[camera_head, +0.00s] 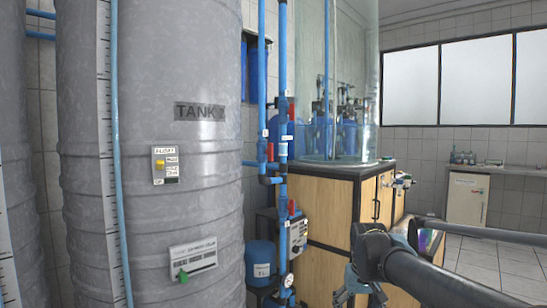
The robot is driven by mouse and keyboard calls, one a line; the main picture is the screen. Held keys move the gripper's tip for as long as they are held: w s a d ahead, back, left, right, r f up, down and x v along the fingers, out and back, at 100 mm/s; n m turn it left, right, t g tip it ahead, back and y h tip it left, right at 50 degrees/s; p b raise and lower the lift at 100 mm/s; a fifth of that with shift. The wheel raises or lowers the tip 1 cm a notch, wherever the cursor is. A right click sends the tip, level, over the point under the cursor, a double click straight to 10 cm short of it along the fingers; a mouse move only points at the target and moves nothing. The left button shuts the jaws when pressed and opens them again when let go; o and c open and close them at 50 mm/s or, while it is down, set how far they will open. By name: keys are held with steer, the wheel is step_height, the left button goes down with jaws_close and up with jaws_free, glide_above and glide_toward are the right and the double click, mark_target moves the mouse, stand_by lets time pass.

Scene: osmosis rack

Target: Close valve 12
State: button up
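Valve 12 cannot be singled out, because the small white tags on the pipes are too small to read. Red valve handles show on the blue pipes right of the grey tank: one on the left pipe (270,152), one higher on the right pipe (291,110), one lower down (292,207). My gripper (362,292) is at the bottom, right of the pipes and in front of the wooden cabinet, apart from all these handles. Its fingers are dark and partly cut off by the lower edge, so their opening is unclear. Nothing held is visible.
The large grey tank (180,60) fills the left. A control box (293,236) and a blue container (260,268) stand low by the pipes. The wooden cabinet (330,215) carries a clear cylinder (350,40). Open tiled floor (490,258) lies at the right.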

steer(key=shift+n+y, duration=0.5)
steer(key=shift+y, duration=0.2)
steer(key=w+a+r, duration=0.2)
steer(key=shift+a+r, duration=0.25)
steer(key=shift+r, duration=0.05)
steer(key=c, duration=0.8)
steer(key=n+t+y, duration=0.9)
steer(key=y, duration=0.4)
glide_toward(270, 152)
steer(key=r+x, duration=0.1)
steer(key=x, duration=0.7)
steer(key=shift+w, duration=0.4)
steer(key=shift+r, duration=0.1)
